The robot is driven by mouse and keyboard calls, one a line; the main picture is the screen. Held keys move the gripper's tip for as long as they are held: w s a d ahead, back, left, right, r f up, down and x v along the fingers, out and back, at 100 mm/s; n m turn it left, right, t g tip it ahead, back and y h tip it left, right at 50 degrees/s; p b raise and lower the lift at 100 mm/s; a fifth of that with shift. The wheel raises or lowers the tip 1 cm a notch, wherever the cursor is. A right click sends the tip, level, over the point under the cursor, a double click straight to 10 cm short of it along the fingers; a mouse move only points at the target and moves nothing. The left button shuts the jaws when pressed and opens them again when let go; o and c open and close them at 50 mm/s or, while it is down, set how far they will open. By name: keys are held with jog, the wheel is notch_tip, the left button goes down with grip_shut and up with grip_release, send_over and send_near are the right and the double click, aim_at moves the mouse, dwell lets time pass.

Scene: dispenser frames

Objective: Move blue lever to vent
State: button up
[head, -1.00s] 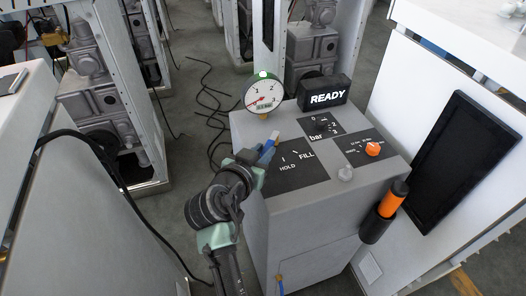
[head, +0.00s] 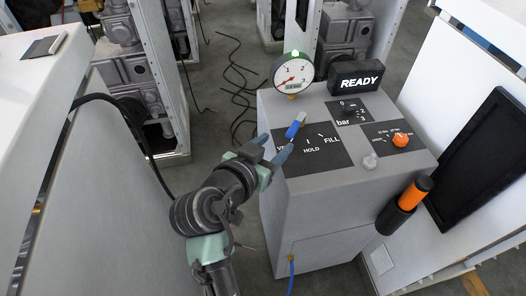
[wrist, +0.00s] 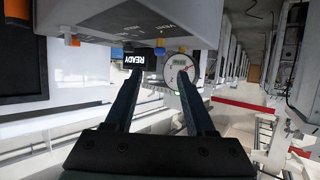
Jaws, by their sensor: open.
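The blue lever (head: 295,127) is on the top of the grey console, at the dark panel marked HOLD and FILL (head: 322,152). A third label left of HOLD is partly covered by a finger; only its first letter shows clearly. I cannot tell exactly which mark the lever points to. My gripper (head: 274,146) is open and empty, just left of and below the lever's blue end in the head view, apart from it. In the wrist view, the open fingers (wrist: 164,75) reach towards the console, and a small blue end (wrist: 160,42) shows beyond and between them.
A round gauge (head: 293,73) and a READY sign (head: 361,79) stand at the console's back. An orange-handled tool (head: 415,193) hangs in a black holder. A white cabinet (head: 70,170) is left.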

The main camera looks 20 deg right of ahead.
jog(key=shift+v, duration=2.4)
jog(key=w+a+r+n+t+y+p, duration=0.1)
jog(key=w+a+r+t+p, duration=0.15)
jog(key=r, duration=0.75)
jog(key=w+a+r+n+t+y+p, duration=0.15)
jog(key=r+t, duration=0.25)
jog(key=r, duration=0.5)
jog(key=w+a+r+n+t+y+p, duration=0.1)
jog(key=a+r+n+t+y+p, duration=0.15)
jog(key=r, duration=0.75)
jog(key=s+a+r+n+t+y+p, duration=0.1)
jog(key=s+r+t, duration=0.2)
jog(key=r, duration=0.6)
jog(key=s+a+r+n+t+y+p, duration=0.1)
jog(key=s+r+n+t+y+p, duration=0.1)
jog(key=s+r, duration=0.3)
jog(key=s+a+r+n+t+y+p, duration=0.1)
jog(key=s+r+t, duration=0.3)
jog(key=r, duration=0.9)
jog(key=shift+s+a+r+y+p, duration=0.35)
jog(key=shift+s+a+y+p, duration=0.05)
jog(key=shift+a+p, duration=0.25)
